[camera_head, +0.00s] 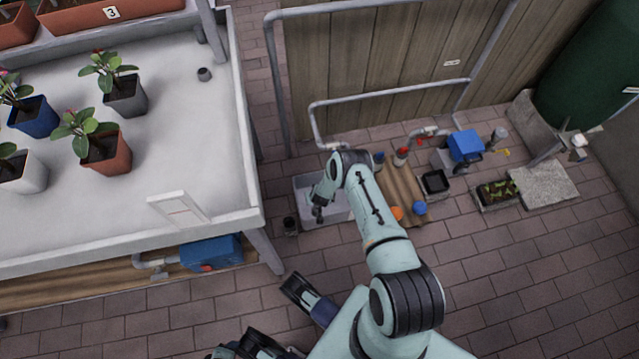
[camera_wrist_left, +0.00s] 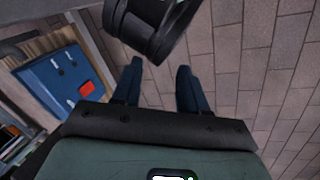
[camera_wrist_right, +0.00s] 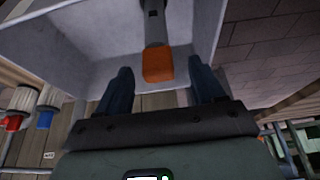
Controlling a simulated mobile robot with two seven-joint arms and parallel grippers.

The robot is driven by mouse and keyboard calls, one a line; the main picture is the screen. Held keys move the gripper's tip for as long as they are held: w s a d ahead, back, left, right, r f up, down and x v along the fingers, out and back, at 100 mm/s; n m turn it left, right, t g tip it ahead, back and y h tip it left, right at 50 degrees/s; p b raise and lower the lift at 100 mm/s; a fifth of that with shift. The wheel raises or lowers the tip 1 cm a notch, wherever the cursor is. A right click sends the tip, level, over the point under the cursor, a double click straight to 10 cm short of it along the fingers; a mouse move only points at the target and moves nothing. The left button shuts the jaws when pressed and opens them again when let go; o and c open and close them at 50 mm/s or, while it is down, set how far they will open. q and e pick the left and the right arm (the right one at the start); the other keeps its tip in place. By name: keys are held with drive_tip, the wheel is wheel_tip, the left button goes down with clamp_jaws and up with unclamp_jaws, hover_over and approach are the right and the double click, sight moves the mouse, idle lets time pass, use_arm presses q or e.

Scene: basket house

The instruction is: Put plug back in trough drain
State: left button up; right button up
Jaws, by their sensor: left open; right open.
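The trough (camera_head: 338,212) is a white basin on the brick floor, below a pipe. My right gripper (camera_head: 319,205) is over it. In the right wrist view the trough wall (camera_wrist_right: 85,35) shows, and the open fingers of my right gripper (camera_wrist_right: 161,72) stand either side of an orange-ended piece (camera_wrist_right: 158,64) on a grey stem. I cannot tell if it is the plug, and no contact is clear. The drain is hidden. My left gripper (camera_wrist_left: 160,75) is open and empty, over the paving near the bench.
A white bench (camera_head: 180,120) with potted plants stands at the left. A blue box (camera_head: 210,252) sits under it. A dark cup-like object (camera_head: 290,224) is beside the trough. A wooden board (camera_head: 400,183) with small coloured parts lies to its right. Paving at the front right is clear.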

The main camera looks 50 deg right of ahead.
drive_tip(key=p+v, duration=0.3)
drive_tip(key=v, duration=0.6)
drive_tip(key=s+a+r+n+g+y, duration=0.1)
drive_tip(key=s+a+r+y, duration=0.1)
drive_tip(key=a, duration=0.6)
drive_tip(key=s+a+r+n+y, duration=0.1)
drive_tip(key=s+a+r, duration=0.2)
drive_tip(key=a, duration=0.5)
use_arm(q)
drive_tip(key=s+d+r+g+h, duration=0.1)
drive_tip(key=s+d+r+g, duration=0.1)
drive_tip(key=s+r, duration=0.2)
drive_tip(key=shift+s+d+r, duration=0.25)
drive_tip(key=shift+s+d, duration=0.05)
drive_tip(key=shift+s, duration=0.5)
use_arm(e)
drive_tip(key=s+a+r+n+g+y, duration=0.1)
drive_tip(key=s+a+r+g+y, duration=0.1)
drive_tip(key=s+a+r, duration=0.7)
drive_tip(key=s+a+y, duration=0.1)
drive_tip(key=s+a, duration=0.2)
drive_tip(key=shift+s+a+n+g+y, duration=0.2)
drive_tip(key=shift+a+n+g+y, duration=0.1)
drive_tip(key=shift+n+g, duration=0.1)
